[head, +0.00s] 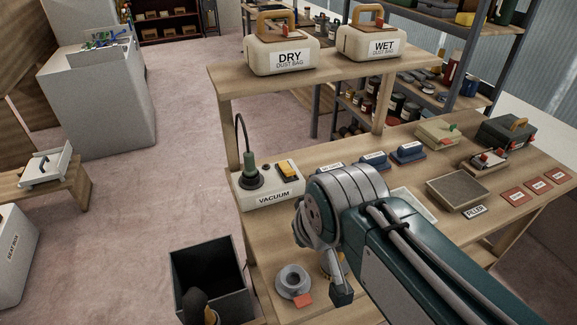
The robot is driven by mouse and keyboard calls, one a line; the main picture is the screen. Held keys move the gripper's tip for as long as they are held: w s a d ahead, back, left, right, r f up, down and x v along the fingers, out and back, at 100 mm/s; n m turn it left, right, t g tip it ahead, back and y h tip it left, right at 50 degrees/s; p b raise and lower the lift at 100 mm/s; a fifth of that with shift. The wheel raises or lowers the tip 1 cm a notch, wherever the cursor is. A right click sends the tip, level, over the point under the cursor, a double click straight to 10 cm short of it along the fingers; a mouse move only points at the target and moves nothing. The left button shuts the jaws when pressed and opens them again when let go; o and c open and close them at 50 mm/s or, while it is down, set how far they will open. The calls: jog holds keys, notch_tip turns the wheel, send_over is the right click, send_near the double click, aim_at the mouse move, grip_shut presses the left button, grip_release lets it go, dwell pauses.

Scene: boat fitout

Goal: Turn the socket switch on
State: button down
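The socket box (268,190) is white with a "VACUUM" label and sits at the left end of the workbench. A yellow-orange switch (288,171) is on its top right; its on or off position is too small to tell. A dark green plug (249,173) stands upright in the round socket on the left, with a black cable rising from it. My gripper (341,291) points down over the bench, right of and nearer than the socket box, apart from it. It is mostly hidden behind my arm, so I cannot tell whether it is open or holds anything.
A raised shelf (330,76) over the bench carries the DRY dust bag (283,48) and the WET dust bag (372,38). Blue sanding blocks (408,152) lie right of the socket. A grey ring-shaped part (293,282) sits in front. A black bin (208,268) stands left of the bench.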

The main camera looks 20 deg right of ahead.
jog(key=w+d+r, duration=0.2)
jog(key=w, duration=0.6)
jog(key=w+d+r, duration=0.1)
jog(key=w+d, duration=0.1)
jog(key=w, duration=0.5)
jog(key=w+d+f, duration=0.2)
jog(key=w+d, duration=0.1)
jog(key=w, duration=0.5)
jog(key=w+d+f+g, duration=0.1)
jog(key=w+d, duration=0.3)
jog(key=w, duration=0.4)
jog(key=shift+d+f, duration=0.25)
jog(key=shift+f, duration=0.6)
send_over(290, 169)
jog(key=f, duration=0.9)
jog(key=shift+w, duration=0.25)
jog(key=f, duration=0.1)
jog(key=s+f, duration=0.1)
jog(key=f, duration=0.1)
jog(key=shift+s+f, duration=0.2)
jog(key=shift+f, duration=0.25)
jog(key=shift+s+f, duration=0.1)
